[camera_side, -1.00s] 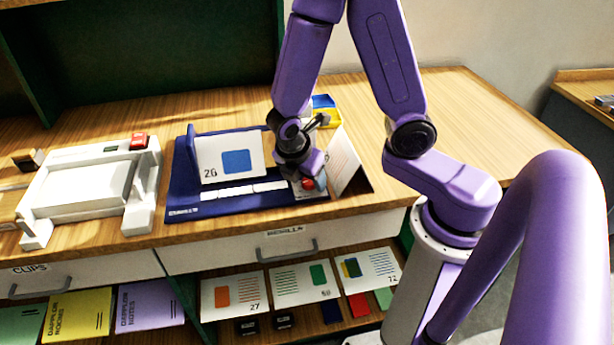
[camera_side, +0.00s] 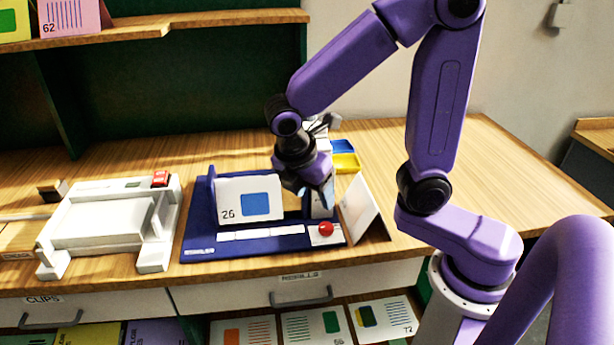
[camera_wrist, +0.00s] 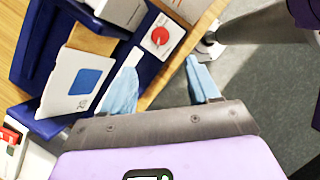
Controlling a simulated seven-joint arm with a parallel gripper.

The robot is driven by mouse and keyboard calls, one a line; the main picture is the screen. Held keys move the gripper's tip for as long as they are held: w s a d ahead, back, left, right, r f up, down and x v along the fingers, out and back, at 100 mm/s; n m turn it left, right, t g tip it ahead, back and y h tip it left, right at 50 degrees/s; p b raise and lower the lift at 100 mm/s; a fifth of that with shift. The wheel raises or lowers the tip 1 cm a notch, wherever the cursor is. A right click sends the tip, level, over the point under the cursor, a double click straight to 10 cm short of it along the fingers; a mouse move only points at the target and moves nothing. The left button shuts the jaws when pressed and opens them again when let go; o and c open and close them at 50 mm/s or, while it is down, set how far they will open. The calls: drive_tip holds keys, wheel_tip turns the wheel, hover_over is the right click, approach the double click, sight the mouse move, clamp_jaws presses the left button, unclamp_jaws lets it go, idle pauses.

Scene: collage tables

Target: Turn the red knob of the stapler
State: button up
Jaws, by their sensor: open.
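The stapler (camera_side: 215,245) is a dark blue base on the wooden table, with an upright back and a row of white strips. Its red knob (camera_side: 326,228) sits on a pale plate at the right front corner. In the wrist view the red knob (camera_wrist: 160,36) shows a light line across its top, beyond the fingertips. My gripper (camera_side: 314,196) is above and a little behind the knob, apart from it. In the wrist view its two pale blue fingers (camera_wrist: 160,84) are spread with nothing between them.
A card marked 26 (camera_side: 248,199) leans on the stapler's back. A folded white card (camera_side: 361,207) stands just right of the knob. Blue and yellow trays (camera_side: 346,162) are behind. A white device with a red button (camera_side: 160,179) stands left. The table's far right is clear.

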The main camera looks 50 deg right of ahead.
drive_tip(key=shift+v, duration=2.3)
drive_tip(key=shift+s+f, duration=0.1)
drive_tip(key=shift+s, duration=0.05)
drive_tip(key=s+d+f+m+y, duration=0.1)
drive_tip(key=s+f+m+y, duration=0.1)
drive_tip(key=s, duration=0.5)
drive_tip(key=s+d+f+m+y, duration=0.1)
drive_tip(key=s+m+y, duration=0.1)
drive_tip(key=s, duration=0.6)
drive_tip(key=shift+d+f+m+y, duration=0.4)
drive_tip(key=shift+m, duration=0.4)
